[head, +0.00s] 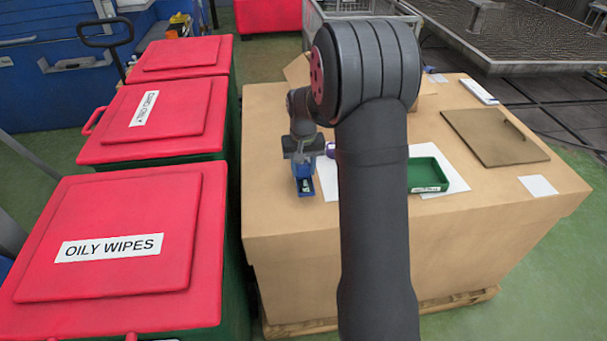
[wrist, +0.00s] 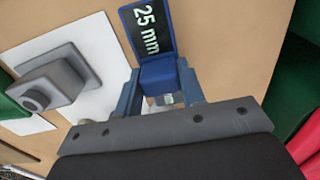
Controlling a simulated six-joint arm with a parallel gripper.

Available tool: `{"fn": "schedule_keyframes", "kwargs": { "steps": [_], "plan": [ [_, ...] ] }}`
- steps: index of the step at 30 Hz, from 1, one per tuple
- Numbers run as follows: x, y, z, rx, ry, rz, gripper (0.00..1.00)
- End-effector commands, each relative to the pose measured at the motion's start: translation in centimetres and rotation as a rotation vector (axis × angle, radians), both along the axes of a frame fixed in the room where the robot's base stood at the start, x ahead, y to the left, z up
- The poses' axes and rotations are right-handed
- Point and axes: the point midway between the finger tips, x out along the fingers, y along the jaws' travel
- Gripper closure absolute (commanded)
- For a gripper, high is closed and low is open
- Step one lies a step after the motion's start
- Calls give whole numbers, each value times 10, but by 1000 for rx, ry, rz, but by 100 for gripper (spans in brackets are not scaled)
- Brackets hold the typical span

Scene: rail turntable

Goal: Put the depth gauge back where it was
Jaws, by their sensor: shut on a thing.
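My gripper (head: 303,160) is over the near left part of the cardboard-coloured box top, and it also shows in the wrist view (wrist: 162,92). Its two fingers are shut on a blue block, which I take to be the depth gauge (wrist: 160,74). A blue-framed black plate marked "25 mm" (wrist: 147,30) lies just beyond the block; I cannot tell whether the two are one piece. In the head view a blue piece with a dark face and pale marking (head: 305,187) shows right below the fingers. Whether it touches the top is unclear.
White sheets (head: 456,183) lie on the box top (head: 290,217). A green tray (head: 428,188) and a brown board (head: 490,140) are to the right. A grey block with a round boss (wrist: 50,85) is beside my gripper. Red-lidded bins (head: 110,240) stand close on the left.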

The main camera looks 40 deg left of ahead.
Motion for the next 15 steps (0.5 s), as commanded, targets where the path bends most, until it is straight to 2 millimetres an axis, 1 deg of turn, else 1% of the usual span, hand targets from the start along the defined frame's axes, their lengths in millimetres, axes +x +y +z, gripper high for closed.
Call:
{"fn": "schedule_keyframes", "kwargs": {
  "steps": [1,3,5,15],
  "plan": [
    [0,-1,-9,-4,4,0,82],
    [0,-1,-20,-3,3,0,82],
    [0,-1,-26,-2,2,0,82],
    [0,-1,-30,-1,1,0,82]
  ]
}}
